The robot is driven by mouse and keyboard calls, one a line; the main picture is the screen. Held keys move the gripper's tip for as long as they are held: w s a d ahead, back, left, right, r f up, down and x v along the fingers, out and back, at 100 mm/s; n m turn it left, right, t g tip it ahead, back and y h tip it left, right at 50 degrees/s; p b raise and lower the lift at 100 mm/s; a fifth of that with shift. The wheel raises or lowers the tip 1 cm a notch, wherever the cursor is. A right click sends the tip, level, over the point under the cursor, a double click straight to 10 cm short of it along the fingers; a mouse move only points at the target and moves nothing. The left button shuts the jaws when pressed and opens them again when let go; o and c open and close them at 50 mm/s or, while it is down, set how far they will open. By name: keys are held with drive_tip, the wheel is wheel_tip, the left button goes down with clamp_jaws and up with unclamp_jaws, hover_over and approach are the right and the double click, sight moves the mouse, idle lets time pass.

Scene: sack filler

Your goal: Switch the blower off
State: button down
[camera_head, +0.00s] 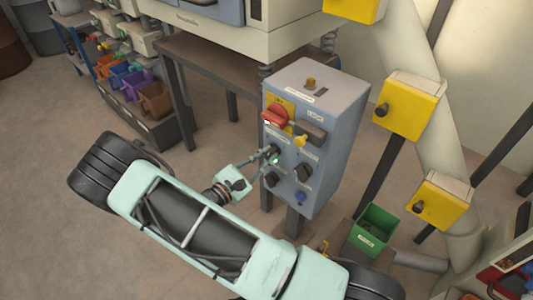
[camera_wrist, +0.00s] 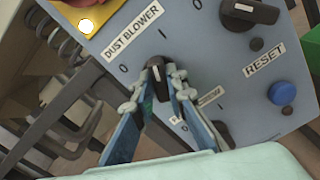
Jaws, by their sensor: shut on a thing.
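The control box (camera_head: 330,130) is a grey-blue panel on a post. Its dust blower knob (camera_wrist: 157,78) is a small black rotary knob below the "DUST BLOWER" label (camera_wrist: 132,32). A "0" is printed to its left and an "I" above it in the wrist view. The knob's pale mark looks turned roughly towards the "I", but it is small and partly covered. My gripper (camera_wrist: 166,77) is shut on the knob, one finger on each side. In the head view my gripper (camera_head: 268,153) reaches the left part of the panel and hides most of the knob.
Near the knob are a red switch on a yellow plate (camera_head: 276,115), another black knob (camera_wrist: 248,12), a blue reset button (camera_wrist: 281,93) and a lower black knob (camera_wrist: 217,132). A green bin (camera_head: 374,230) stands right of the box. Yellow boxes (camera_head: 408,105) line a pale pipe.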

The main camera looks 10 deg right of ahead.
drive_tip(key=n+p, duration=0.3)
drive_tip(key=n, duration=0.3)
drive_tip(key=shift+r, duration=0.1)
drive_tip(key=n+p, duration=0.1)
drive_tip(key=n, duration=0.5)
drive_tip(key=shift+n+p, duration=0.35)
drive_tip(key=shift+n, duration=0.05)
drive_tip(key=c, duration=1.9)
unclamp_jaws()
drive_tip(key=shift+c, duration=0.2)
drive_tip(key=v, duration=1.2)
